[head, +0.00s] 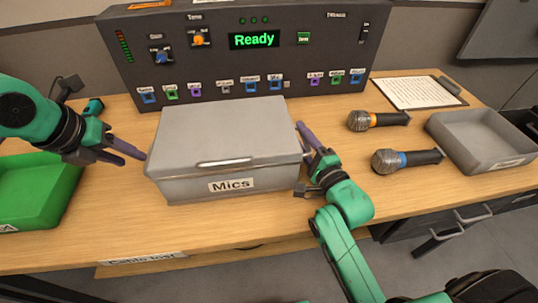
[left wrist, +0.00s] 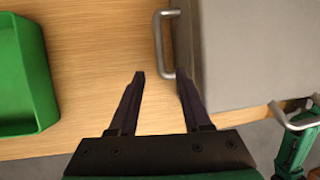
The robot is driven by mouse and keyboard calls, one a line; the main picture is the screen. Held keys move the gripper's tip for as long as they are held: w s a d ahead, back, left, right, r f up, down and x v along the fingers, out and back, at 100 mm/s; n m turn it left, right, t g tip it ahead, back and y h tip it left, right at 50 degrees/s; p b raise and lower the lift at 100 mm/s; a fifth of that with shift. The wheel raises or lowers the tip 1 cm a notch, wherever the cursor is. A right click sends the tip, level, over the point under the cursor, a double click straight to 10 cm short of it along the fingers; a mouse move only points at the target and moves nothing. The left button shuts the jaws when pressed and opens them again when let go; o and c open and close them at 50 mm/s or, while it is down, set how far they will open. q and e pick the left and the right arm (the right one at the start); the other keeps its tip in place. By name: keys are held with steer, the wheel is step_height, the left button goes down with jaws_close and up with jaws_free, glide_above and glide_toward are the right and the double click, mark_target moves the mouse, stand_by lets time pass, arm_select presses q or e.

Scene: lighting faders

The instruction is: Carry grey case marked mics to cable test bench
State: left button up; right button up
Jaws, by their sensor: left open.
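The grey case marked Mics (head: 228,150) sits closed on the wooden bench (head: 110,215), whose front edge bears a partly readable label starting "Cable" (head: 145,258). My left gripper (head: 142,154) is at the case's left side. In the left wrist view its fingers (left wrist: 160,74) are open and empty, with the case's side handle (left wrist: 160,45) just beyond and between the tips. My right gripper (head: 306,150) is at the case's right side, close to it. Its grip on the handle there is hidden, so I cannot tell whether it is open or shut.
A control panel reading Ready (head: 240,50) stands behind the case. A green tray (head: 38,190) is at the left. Two microphones (head: 378,120) (head: 406,160), a grey tray (head: 480,140) and a clipboard (head: 418,92) lie to the right. Bare wood lies in front of the case.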

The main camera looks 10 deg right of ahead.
steer(key=shift+f, duration=0.1)
steer(key=v, duration=1.1)
steer(key=shift+s, duration=0.5)
arm_select(q)
steer(key=shift+s+a+r, duration=0.2)
steer(key=shift+s+r, duration=0.05)
steer(key=shift+r, duration=0.4)
